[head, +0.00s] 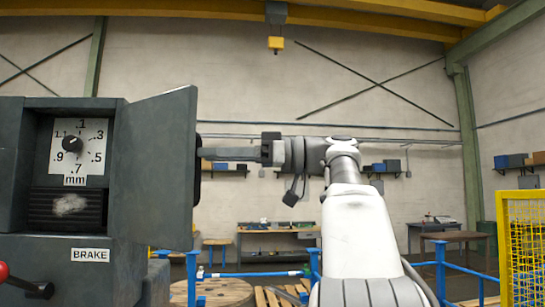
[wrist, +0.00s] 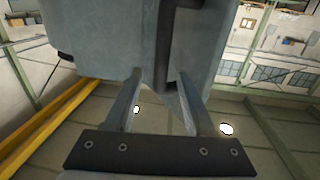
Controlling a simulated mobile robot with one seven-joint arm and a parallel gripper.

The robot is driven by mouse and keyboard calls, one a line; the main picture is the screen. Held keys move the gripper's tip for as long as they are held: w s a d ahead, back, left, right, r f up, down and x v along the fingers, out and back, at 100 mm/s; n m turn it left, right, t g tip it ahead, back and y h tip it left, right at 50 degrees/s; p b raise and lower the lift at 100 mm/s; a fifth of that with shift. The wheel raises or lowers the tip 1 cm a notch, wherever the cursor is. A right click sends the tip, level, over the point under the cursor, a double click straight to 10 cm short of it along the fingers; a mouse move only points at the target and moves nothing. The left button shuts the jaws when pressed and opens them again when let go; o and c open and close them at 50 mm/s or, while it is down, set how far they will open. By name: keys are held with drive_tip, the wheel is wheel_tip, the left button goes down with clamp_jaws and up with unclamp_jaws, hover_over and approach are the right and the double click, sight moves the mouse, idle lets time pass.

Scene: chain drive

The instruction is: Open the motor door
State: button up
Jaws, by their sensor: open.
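A grey motor door (head: 155,170) stands swung outward from the right side of a grey cabinet (head: 60,275) in the head view. A dark piece, perhaps its handle, shows at the door's right edge. My gripper (head: 204,154) reaches in from the right, with its fingertips at that edge.
The cabinet's opening shows a dial (head: 72,143) marked in mm and a dark block below it. A red-knobbed lever (head: 25,285) sits lower left. Blue rails (head: 255,273), a wooden spool (head: 212,292) and a yellow mesh fence (head: 525,245) stand beyond.

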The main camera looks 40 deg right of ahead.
drive_tip(key=p+v, duration=0.1)
drive_tip(key=v, duration=1.2)
drive_tip(key=shift+s+d, duration=0.2)
drive_tip(key=shift+d, duration=0.05)
